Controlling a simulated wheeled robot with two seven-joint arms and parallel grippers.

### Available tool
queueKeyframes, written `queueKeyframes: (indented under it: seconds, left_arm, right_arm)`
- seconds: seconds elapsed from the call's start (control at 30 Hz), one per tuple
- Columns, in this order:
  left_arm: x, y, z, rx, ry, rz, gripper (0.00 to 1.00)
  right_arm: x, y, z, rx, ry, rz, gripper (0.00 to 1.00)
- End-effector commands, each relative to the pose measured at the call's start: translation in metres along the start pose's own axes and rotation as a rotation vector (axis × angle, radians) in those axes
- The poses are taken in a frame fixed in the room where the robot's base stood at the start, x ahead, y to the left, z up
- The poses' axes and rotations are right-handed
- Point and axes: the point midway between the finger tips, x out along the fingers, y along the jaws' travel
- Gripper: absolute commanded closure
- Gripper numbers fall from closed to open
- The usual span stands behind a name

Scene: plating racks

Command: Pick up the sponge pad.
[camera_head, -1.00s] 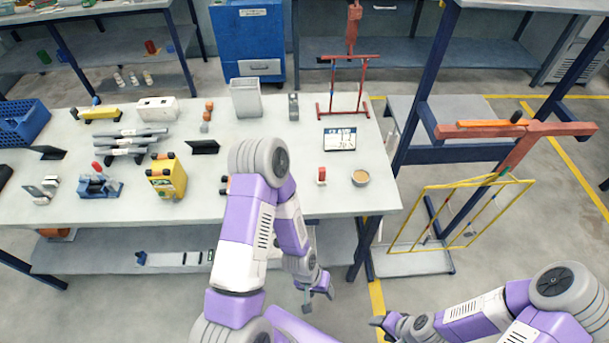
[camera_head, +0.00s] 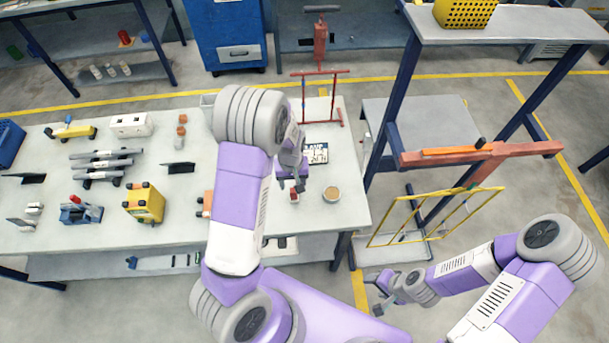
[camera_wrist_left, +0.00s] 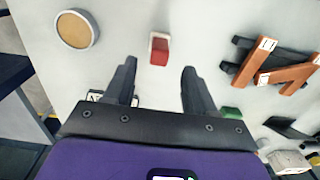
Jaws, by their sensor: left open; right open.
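A small red block with a white end (camera_head: 294,197) lies on the grey table near its front edge; it looks like the sponge pad, though I cannot be sure. In the left wrist view the red block (camera_wrist_left: 159,50) lies just beyond the fingertips, roughly centred between them. My left gripper (camera_head: 292,184) is over the table at the block, open and empty; in the left wrist view its fingers (camera_wrist_left: 158,72) are spread apart. My right gripper (camera_head: 380,301) is open and empty, off the table at the lower right.
A round tan-filled dish (camera_head: 331,194) sits beside the block. A small sign (camera_head: 316,155) and a red stand (camera_head: 322,100) are behind it. In the left wrist view, orange-brown parts (camera_wrist_left: 264,62) and a green piece (camera_wrist_left: 231,112) lie to the right. A yellow frame (camera_head: 436,215) hangs right of the table.

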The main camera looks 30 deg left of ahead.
Motion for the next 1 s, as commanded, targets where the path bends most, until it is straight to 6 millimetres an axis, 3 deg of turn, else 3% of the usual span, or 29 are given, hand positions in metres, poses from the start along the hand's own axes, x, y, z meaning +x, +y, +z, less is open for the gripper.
queueKeyframes:
  seconds: [0.37, 0.63, 0.93, 1.0]
  left_arm:
    - [0.035, 0.000, 0.001, 0.000, -0.003, -0.001, 0.45]
    - [0.071, 0.001, 0.000, 0.000, -0.003, -0.001, 0.45]
    - [0.076, 0.002, 0.000, 0.001, 0.000, 0.002, 0.45]
    - [0.076, 0.002, 0.000, 0.001, 0.000, 0.001, 0.55]
  right_arm:
    - [-0.003, 0.000, 0.002, 0.001, -0.004, 0.000, 0.45]
    - [-0.006, -0.002, 0.002, 0.000, -0.003, 0.000, 0.45]
    - [-0.006, -0.002, 0.001, 0.000, -0.003, 0.000, 0.45]
    - [-0.006, -0.002, 0.002, 0.000, -0.003, 0.000, 0.45]
